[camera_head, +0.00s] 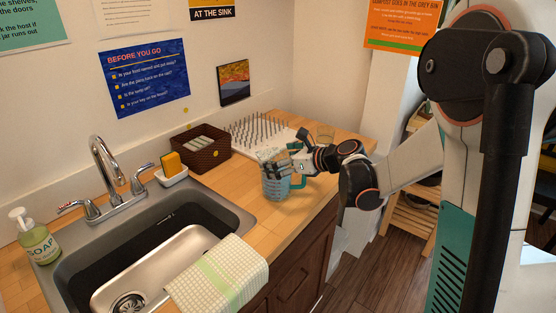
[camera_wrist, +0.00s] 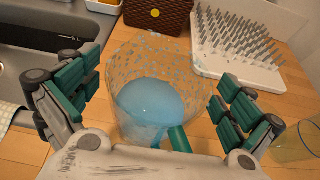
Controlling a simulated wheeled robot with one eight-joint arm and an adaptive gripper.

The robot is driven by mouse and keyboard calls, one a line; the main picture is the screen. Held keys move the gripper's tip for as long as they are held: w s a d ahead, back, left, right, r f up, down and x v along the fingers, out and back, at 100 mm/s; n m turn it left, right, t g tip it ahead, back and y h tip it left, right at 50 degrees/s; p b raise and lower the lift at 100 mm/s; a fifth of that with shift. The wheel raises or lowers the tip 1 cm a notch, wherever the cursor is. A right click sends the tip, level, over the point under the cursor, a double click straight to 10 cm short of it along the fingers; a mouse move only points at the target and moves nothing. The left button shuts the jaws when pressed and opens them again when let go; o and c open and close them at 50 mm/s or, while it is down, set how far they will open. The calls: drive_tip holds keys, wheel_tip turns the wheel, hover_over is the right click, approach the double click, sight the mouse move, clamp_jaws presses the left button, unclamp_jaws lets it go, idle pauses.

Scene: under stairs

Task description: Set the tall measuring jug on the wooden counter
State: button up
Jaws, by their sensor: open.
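The clear measuring jug (camera_head: 276,188) with blue contents and a teal handle stands upright on the wooden counter (camera_head: 262,238), right of the sink. My gripper (camera_head: 283,166) is at the jug's upper part, reaching in from the right. In the wrist view the jug (camera_wrist: 155,62) lies between the spread teal-padded fingers of my gripper (camera_wrist: 155,92). The fingers are open, with visible gaps on both sides of the jug. The teal handle (camera_wrist: 179,138) points toward my palm. The jug's base is hidden in the wrist view.
A white pegged drying rack (camera_head: 237,123) and a brown basket (camera_head: 203,155) stand behind the jug. A clear glass (camera_head: 325,133) is at the back right. The sink (camera_head: 170,248) and a draped cloth (camera_head: 218,275) are left and in front. Bare counter lies around the jug.

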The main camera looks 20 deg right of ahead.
drive_tip(key=shift+r, duration=0.1)
drive_tip(key=p+v, duration=0.3)
drive_tip(key=v, duration=0.9)
drive_tip(key=shift+w+r, duration=0.1)
drive_tip(key=shift+r, duration=0.05)
